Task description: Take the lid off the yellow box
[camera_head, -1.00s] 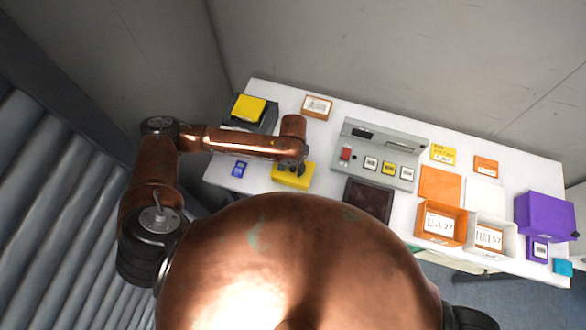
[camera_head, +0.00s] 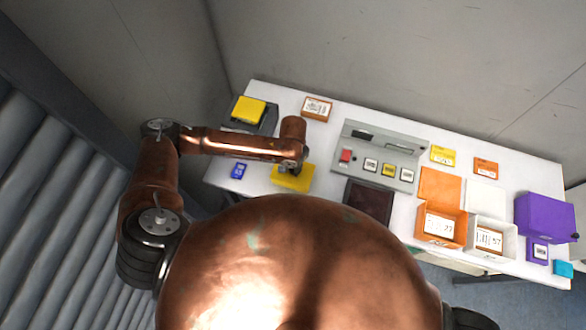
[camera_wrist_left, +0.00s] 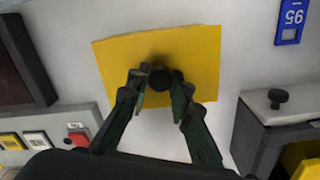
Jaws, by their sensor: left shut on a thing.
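The yellow box (camera_head: 292,179) is at the left part of the table's front edge, under my left gripper (camera_head: 291,168). In the left wrist view its flat yellow lid (camera_wrist_left: 208,50) fills the upper middle, with a dark round knob (camera_wrist_left: 160,76) on it. My left gripper's two fingers (camera_wrist_left: 158,92) are shut on this knob, one on each side. The lid hides whatever is below it, and I cannot tell how far it is raised. My right gripper is not in view.
A blue tag (camera_head: 238,170) lies left of the yellow box. A grey console (camera_head: 379,153) is to the right, then open orange (camera_head: 441,240) and white boxes and a purple box (camera_head: 543,215).

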